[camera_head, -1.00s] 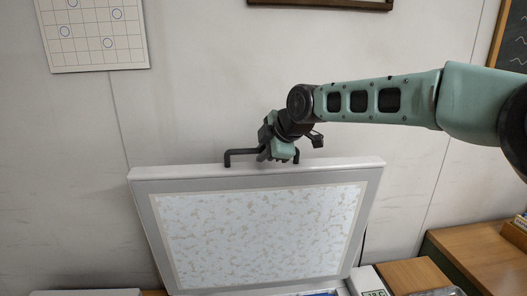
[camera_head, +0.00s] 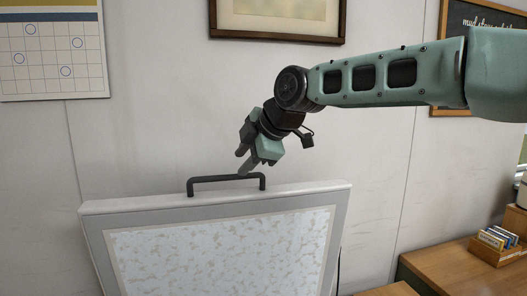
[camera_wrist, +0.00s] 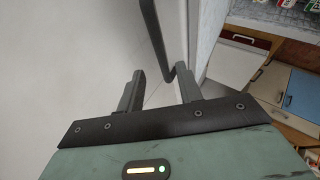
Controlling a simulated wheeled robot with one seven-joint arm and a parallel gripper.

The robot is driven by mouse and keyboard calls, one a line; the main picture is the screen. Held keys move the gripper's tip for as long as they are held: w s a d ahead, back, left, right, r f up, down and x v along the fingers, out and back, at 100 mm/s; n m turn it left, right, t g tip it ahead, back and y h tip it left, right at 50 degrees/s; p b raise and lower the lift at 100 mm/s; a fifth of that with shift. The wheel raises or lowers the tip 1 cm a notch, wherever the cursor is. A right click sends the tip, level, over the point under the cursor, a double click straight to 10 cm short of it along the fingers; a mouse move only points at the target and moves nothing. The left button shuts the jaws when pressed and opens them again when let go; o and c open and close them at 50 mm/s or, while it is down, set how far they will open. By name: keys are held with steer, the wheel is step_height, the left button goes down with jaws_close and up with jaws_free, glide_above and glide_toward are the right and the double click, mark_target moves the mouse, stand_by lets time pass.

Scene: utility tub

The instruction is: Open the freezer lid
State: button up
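The freezer lid (camera_head: 140,206) stands raised, nearly upright, against the wall, with its frosted inner panel (camera_head: 220,255) facing me. Its dark bar handle (camera_head: 226,180) is on the top edge. My gripper (camera_head: 243,165) is just above the handle's right part in the head view. In the wrist view, my gripper's two fingers (camera_wrist: 158,90) are apart with nothing held between them. The handle (camera_wrist: 150,35) runs past the fingertips there, beyond them and not gripped. The freezer's body is out of the head view.
A wall calendar (camera_head: 50,50) and a framed picture (camera_head: 280,18) hang behind. A wooden counter (camera_head: 460,265) with a small box of cards (camera_head: 497,245) stands at the right. Cabinet doors (camera_wrist: 270,82) show in the wrist view.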

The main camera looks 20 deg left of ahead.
steer(key=b+v, duration=0.2)
steer(key=v, duration=0.6)
steer(key=shift+r+b, duration=0.2)
steer(key=shift+b, duration=0.2)
steer(key=shift+s+d, duration=0.1)
steer(key=shift+d, duration=0.05)
